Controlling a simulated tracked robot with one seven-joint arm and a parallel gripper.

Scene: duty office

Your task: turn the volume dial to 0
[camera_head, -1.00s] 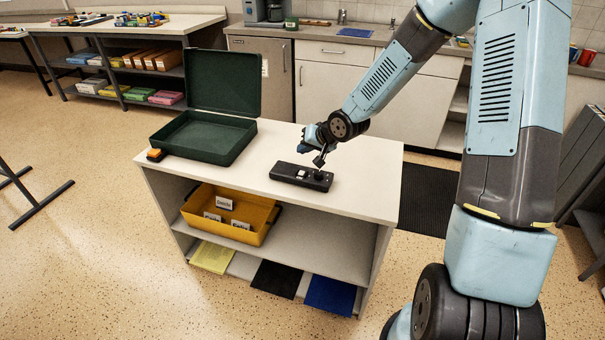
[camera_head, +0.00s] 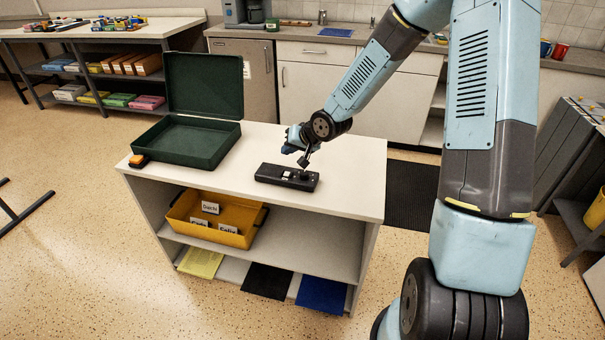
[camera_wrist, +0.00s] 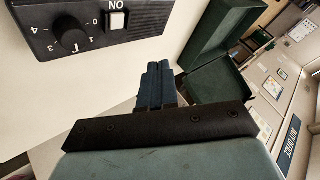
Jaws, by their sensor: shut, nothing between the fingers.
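The black control box (camera_head: 273,174) lies on the white top of the low shelf unit. In the wrist view its dial (camera_wrist: 71,32) is a round black knob with 0, 1, 3 and 4 around it. A white mark shows at the knob's edge between 1 and 3; I cannot tell whether it is a pointer or part of a numeral. A white button (camera_wrist: 116,20) marked ON sits beside it. My gripper (camera_wrist: 154,82) is shut and empty, apart from the dial in the wrist view.
An open green case (camera_head: 190,142) and a small orange-and-black item (camera_head: 138,160) are left of the box. A yellow bin (camera_head: 232,239) with labelled things is on the shelf below. The white top (camera_head: 345,190) is clear right of the box.

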